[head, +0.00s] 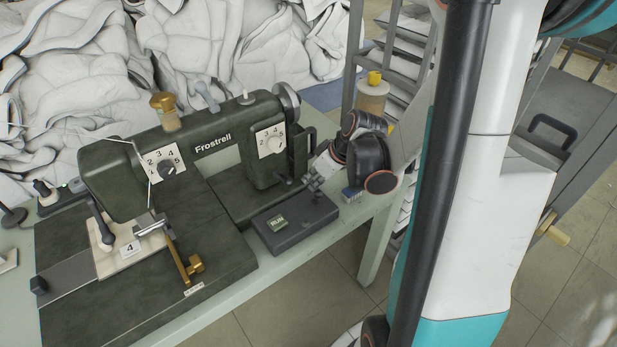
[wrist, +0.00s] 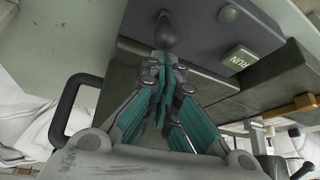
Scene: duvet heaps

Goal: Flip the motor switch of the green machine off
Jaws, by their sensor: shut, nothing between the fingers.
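The green machine (head: 200,150) is a dark green sewing machine marked "Frostrell" on a pale table. A dark grey box (head: 295,232) sits at its right end, with a green RUN label (head: 278,224). The label also shows in the wrist view (wrist: 240,58). My gripper (head: 310,184) is shut and empty at the box's back right end. In the wrist view, my gripper's fingertips (wrist: 164,60) are close to a dark rounded knob (wrist: 165,33) at the box; I cannot tell if they touch. Which way any switch is set is unclear.
White duvet heaps (head: 220,50) lie behind the table. A thread cone (head: 372,97) stands behind my gripper. A dark loop handle (wrist: 72,110) sits left of my fingers in the wrist view. Open floor lies in front of the table.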

